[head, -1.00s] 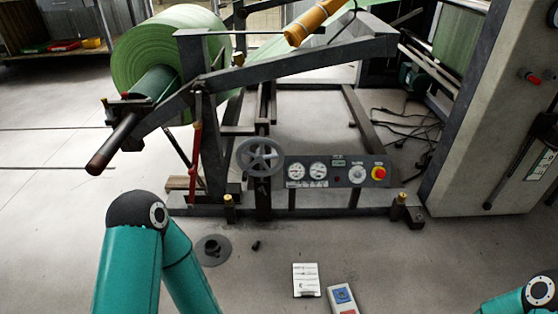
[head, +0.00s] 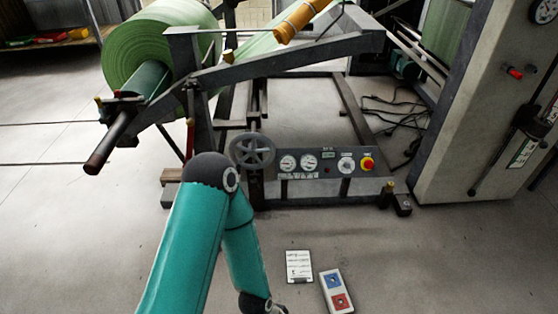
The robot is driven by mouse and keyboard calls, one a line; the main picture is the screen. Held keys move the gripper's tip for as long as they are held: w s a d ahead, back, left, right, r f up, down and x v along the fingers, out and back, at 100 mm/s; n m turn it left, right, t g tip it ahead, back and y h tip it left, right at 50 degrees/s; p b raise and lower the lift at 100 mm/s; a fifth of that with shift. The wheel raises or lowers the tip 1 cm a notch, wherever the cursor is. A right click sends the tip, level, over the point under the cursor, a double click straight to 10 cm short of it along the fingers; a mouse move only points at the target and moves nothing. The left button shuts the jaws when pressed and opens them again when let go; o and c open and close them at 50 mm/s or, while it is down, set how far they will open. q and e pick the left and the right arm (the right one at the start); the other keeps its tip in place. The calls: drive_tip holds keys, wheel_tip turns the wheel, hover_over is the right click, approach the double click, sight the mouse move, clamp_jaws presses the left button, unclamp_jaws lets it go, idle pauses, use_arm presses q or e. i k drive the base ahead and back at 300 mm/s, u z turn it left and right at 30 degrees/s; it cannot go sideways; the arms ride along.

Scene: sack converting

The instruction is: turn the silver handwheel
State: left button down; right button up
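The silver handwheel (head: 253,151) is a spoked grey wheel on the front of the unwind frame, at the left end of the gauge panel. My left arm stands in front of the frame, its dark elbow joint just left of and below the handwheel in the picture. The forearm runs down to the bottom edge, where a dark joint shows. My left gripper is out of the picture. My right arm and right gripper are not in view.
The gauge panel (head: 325,164) with dials and a red button is right of the wheel. A clipboard (head: 299,266) and a two-button box (head: 337,291) are below. A green roll (head: 150,45) on a bar is upper left. A grey cabinet (head: 465,120) stands right.

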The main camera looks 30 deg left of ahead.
sight(252, 151)
drive_tip(key=u, duration=1.1)
drive_tip(key=i, duration=0.1)
drive_tip(key=z, duration=2.35)
drive_tip(key=k, duration=2.5)
drive_tip(key=u, duration=1.4)
drive_tip(key=i, duration=1)
drive_tip(key=z, duration=0.05)
